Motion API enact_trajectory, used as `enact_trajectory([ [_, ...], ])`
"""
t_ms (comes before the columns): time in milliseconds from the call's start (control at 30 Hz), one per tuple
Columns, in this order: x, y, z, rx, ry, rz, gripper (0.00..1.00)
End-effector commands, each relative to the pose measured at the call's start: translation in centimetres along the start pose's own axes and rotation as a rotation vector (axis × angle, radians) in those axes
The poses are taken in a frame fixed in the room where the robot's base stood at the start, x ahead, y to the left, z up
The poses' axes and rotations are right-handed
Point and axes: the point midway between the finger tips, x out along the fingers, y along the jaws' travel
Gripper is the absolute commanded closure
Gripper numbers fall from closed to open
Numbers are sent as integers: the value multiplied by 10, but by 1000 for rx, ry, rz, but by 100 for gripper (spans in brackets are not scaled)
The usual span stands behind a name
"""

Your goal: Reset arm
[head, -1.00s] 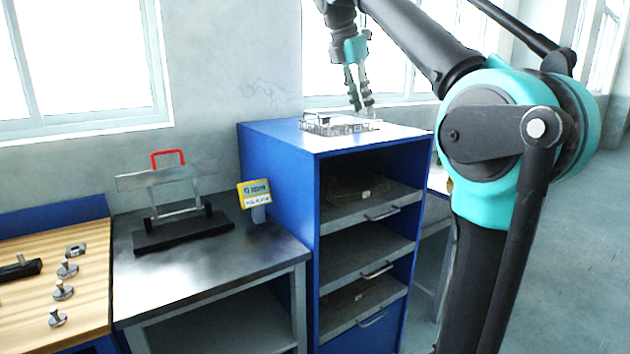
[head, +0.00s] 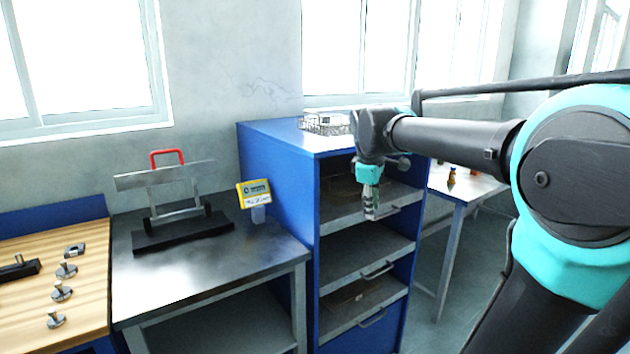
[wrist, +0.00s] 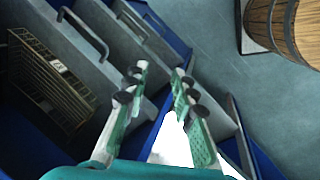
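My gripper (head: 371,208) points down in front of the blue cabinet's shelves, below the cabinet top, with teal at its base and grey fingers. In the wrist view my gripper (wrist: 160,75) has its two fingers apart, with nothing between them. In the head view the fingers overlap, so their gap is hidden there. My arm is bent, its forearm running nearly level from the right of the head view.
The blue cabinet (head: 275,180) holds several pull-out shelves with handles; a wire basket (head: 325,123) stands on top. Another basket (wrist: 50,80) and a wooden barrel (wrist: 283,25) show in the wrist view. A metal table (head: 215,260) stands left.

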Motion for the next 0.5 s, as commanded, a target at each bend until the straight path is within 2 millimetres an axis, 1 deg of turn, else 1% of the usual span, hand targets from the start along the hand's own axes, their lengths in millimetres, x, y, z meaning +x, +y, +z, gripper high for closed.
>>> enact_trajectory([
  [33,25,-16,11,95,14,-2,74],
  [100,56,-38,24,234,36,-5,74],
  [167,82,-59,37,354,54,-10,74],
  [200,98,-74,45,433,67,-13,74],
  [267,121,-97,58,553,84,-20,74],
  [300,136,-114,67,631,97,-25,74],
  [367,155,-138,80,744,114,-33,74],
  [400,166,-154,87,813,124,-39,74],
  [500,188,-187,103,958,146,-52,74],
])
